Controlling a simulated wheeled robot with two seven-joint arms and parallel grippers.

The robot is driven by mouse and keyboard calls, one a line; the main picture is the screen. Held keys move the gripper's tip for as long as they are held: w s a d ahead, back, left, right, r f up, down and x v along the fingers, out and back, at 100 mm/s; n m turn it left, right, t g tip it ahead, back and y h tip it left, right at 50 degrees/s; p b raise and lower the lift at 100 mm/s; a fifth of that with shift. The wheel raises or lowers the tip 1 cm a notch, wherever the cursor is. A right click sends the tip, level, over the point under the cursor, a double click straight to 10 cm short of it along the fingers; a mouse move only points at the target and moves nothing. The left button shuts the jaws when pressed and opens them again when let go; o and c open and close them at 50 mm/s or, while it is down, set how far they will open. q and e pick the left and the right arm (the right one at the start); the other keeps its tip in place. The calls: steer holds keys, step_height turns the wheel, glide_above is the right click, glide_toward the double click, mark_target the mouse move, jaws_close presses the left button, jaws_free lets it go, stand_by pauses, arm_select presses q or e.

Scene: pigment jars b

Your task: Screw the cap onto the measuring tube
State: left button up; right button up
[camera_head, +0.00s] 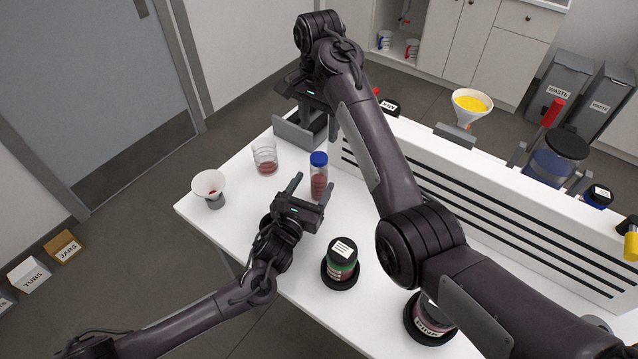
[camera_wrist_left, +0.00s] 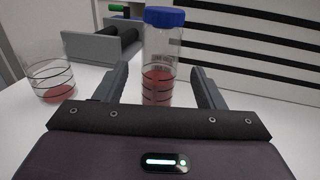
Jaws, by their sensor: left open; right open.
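The measuring tube (camera_head: 318,185) stands upright on the white table, clear with dark ring marks and red content in its lower part. The blue cap (camera_head: 319,159) sits on its top; how tightly it is seated cannot be told. In the left wrist view the tube (camera_wrist_left: 160,75) and cap (camera_wrist_left: 165,17) are between my left fingers. My left gripper (camera_head: 313,187) is open around the tube's body, with gaps showing on both sides. My right gripper (camera_head: 303,97) is open, above and behind the tube, over a grey holder; its fingertips are partly unclear.
A glass beaker with red content (camera_head: 265,160) and a white funnel (camera_head: 209,187) stand left of the tube. A grey holder (camera_head: 296,134) is behind. A slotted white panel (camera_head: 480,205) runs along the right.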

mark_target(315, 180)
arm_select(q)
steer(key=shift+x, duration=2.15)
